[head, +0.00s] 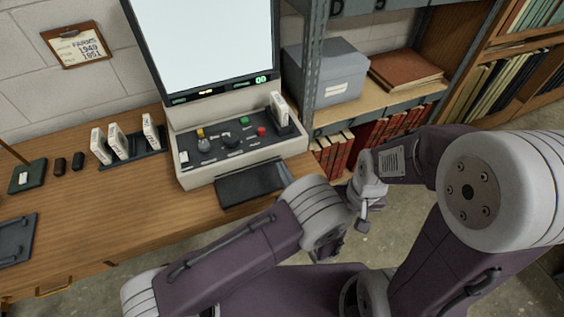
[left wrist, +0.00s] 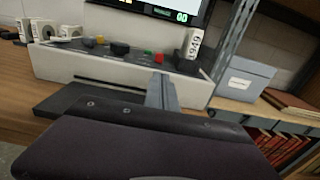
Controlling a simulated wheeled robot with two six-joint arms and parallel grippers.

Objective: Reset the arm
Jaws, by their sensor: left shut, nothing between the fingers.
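My left gripper (left wrist: 163,92) shows in the left wrist view with its fingers closed together and nothing between them. Its fingertips point at the front of the grey reader machine (left wrist: 60,62), and clear space below them is hidden by my dark wrist housing. In the head view my arm links cross in front of the right end of the desk and cover much of the grippers. My right gripper's finger opening cannot be made out there.
The reader machine (head: 188,177) has a dark front tray (head: 237,190) and a white box (head: 279,108) on top. Several white boxes (head: 118,142) stand in a rack to its left. A shelf to the right holds a grey box (head: 325,75) and a brown folder (head: 405,68). The desk front (head: 130,215) is clear.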

